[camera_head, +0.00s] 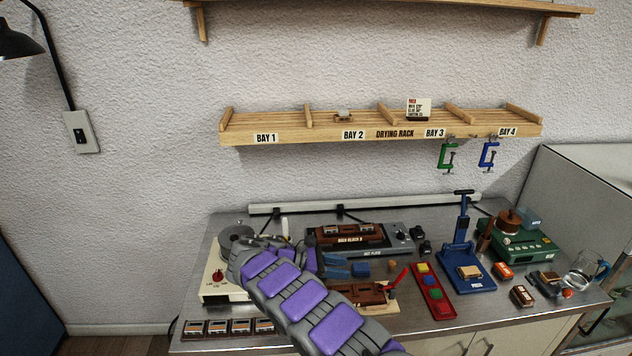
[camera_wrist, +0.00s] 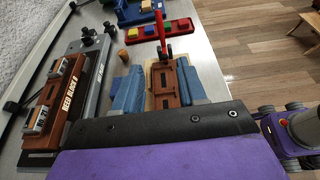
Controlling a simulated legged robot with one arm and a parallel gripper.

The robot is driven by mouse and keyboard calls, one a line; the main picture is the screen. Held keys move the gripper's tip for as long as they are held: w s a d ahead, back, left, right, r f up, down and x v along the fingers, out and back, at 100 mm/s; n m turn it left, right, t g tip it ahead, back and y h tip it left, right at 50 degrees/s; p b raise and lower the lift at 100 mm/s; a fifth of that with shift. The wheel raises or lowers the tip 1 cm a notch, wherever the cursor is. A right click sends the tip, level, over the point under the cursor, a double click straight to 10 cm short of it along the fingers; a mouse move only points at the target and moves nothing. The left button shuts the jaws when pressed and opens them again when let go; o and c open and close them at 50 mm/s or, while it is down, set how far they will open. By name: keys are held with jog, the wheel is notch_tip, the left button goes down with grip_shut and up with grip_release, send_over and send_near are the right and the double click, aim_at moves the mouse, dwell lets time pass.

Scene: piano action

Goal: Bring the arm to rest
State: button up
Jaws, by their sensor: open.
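My purple and grey arm (camera_head: 290,295) reaches up from the bottom of the head view and folds over the left half of the bench. My gripper (camera_head: 350,268) points right, with its two blue fingers apart over the bench. In the wrist view my gripper (camera_wrist: 158,85) shows its blue fingers on either side of a brown block with a red lever (camera_wrist: 165,88). Nothing is held between them. The same block (camera_head: 368,293) lies on a pale wooden base in the head view, partly hidden by my arm. Whether the fingers touch it cannot be told.
A hot plate (camera_head: 398,242) with a reed block (camera_head: 340,234) stands behind the gripper. A red tray (camera_head: 434,292), blue press (camera_head: 468,272), green machine (camera_head: 520,245) and glass mug (camera_head: 583,272) fill the right side. The drying rack (camera_head: 295,132) hangs above.

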jog(key=s+d+r+m+g, duration=0.2)
jog(key=s+d+r+m, duration=0.3)
jog(key=d+r, duration=0.5)
jog(key=s+d+r+m+g+y, duration=0.1)
jog(key=s+d+r+m+y, duration=0.2)
jog(key=s, duration=0.4)
jog(key=s+d+r+m+g+y, duration=0.1)
jog(key=s+d+r+m, duration=0.2)
jog(key=s, duration=0.4)
jog(key=s+a+m+y, duration=0.2)
jog(key=s+m+y, duration=0.25)
jog(key=s, duration=1.05)
jog(key=s+a+f+m+t+y, duration=0.1)
jog(key=s+a+f+y, duration=0.1)
jog(key=s+a, duration=0.3)
jog(key=s+a+f+m+y, duration=0.1)
jog(key=s+a, duration=0.4)
jog(key=s, duration=0.5)
jog(key=m+y, duration=0.1)
jog(key=y, duration=0.1)
jog(key=shift+a+f+t+y, duration=0.15)
jog(key=shift+f+t+y, duration=0.2)
jog(key=shift+t, duration=0.05)
jog(key=shift+o, duration=0.3)
jog(key=shift+w, duration=0.1)
